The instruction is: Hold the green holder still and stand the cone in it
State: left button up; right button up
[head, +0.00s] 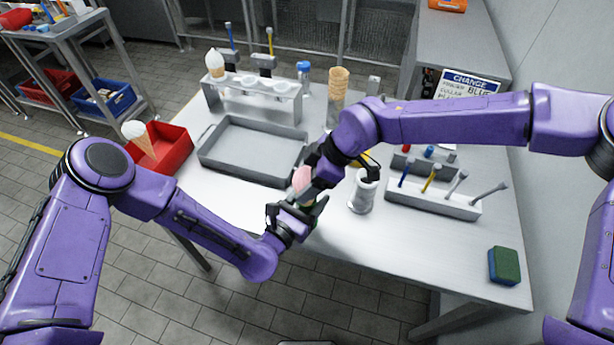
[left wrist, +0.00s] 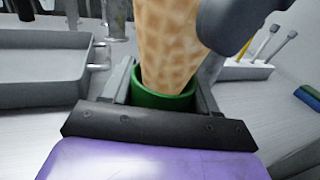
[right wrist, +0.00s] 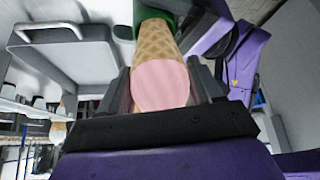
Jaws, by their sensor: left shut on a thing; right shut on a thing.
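The cone, a waffle cone with a pink scoop (head: 302,178), is upright between the fingers of my right gripper (head: 312,190), which is shut on it. In the right wrist view the pink top (right wrist: 162,84) faces the camera and the waffle part (right wrist: 157,42) runs to the green holder (right wrist: 153,18). My left gripper (head: 298,216) is shut on the green holder, a round green cup (left wrist: 164,101) in the left wrist view. There the waffle cone (left wrist: 168,45) reaches down inside the holder's rim. Its tip is hidden, so I cannot tell whether it is seated.
A grey tray (head: 206,158) lies behind my left gripper, with a red bin (head: 178,148) to its left. A metal canister (head: 362,192) stands close right of the grippers. A tool rack (head: 430,202) and a sponge (head: 505,266) are further right.

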jog(key=shift+f, duration=0.65)
jog(key=o, duration=0.8)
jog(key=v, duration=1.2)
pick_arm(q)
jog(key=o, duration=1.3)
jog(key=shift+o, duration=0.2)
pick_arm(e)
jog(key=shift+f, duration=0.1)
